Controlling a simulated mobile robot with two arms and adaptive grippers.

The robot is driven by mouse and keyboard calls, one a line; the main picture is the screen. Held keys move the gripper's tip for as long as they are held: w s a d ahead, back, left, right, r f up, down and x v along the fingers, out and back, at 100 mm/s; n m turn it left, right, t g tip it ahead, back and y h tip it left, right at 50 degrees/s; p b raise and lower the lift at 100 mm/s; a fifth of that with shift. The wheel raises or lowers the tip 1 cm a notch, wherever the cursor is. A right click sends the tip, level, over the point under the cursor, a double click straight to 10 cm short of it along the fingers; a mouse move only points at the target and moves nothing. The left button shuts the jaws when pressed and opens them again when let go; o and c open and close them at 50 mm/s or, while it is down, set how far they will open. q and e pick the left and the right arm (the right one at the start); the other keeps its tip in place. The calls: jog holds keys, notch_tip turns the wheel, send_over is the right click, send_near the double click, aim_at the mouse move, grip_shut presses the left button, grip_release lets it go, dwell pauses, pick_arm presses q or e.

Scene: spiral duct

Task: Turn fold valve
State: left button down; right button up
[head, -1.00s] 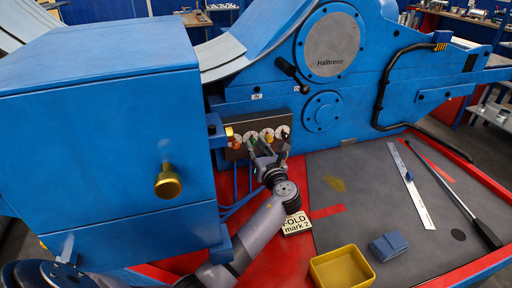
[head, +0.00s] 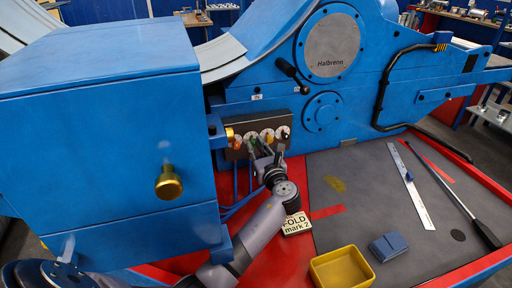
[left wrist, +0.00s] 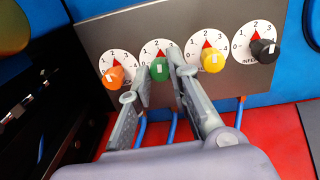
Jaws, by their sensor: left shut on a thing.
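A dark valve panel (head: 234,155) on the blue machine carries a row of round white dials. In the left wrist view the knobs are orange (left wrist: 114,76), green (left wrist: 159,71), yellow (left wrist: 212,61) and black (left wrist: 264,49). Each dial has numbers and a red wedge near its top. I cannot read which dial is labelled fold. My left gripper (head: 261,148) reaches the panel from below; in the left wrist view its fingers (left wrist: 161,74) are shut on the green knob, one on each side. A card (head: 296,224) below reads "FOLD mark 2". My right gripper is out of view.
A large blue housing with a brass knob (head: 169,183) stands left of the panel. A yellow tray (head: 342,270), a blue block (head: 388,246), a steel ruler (head: 411,188) and a black-handled bar (head: 486,234) lie on the bench. Blue hoses hang below the panel.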

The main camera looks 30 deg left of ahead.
pick_arm(q)
jog(key=n, duration=0.4)
jog(key=shift+n, duration=0.3)
dwell(0.3)
jog(key=c, duration=1.5)
grip_release()
jog(key=v, duration=1.2)
jog(key=shift+s+r, duration=0.15)
jog(key=shift+o, duration=0.2)
jog(key=shift+h, duration=0.3)
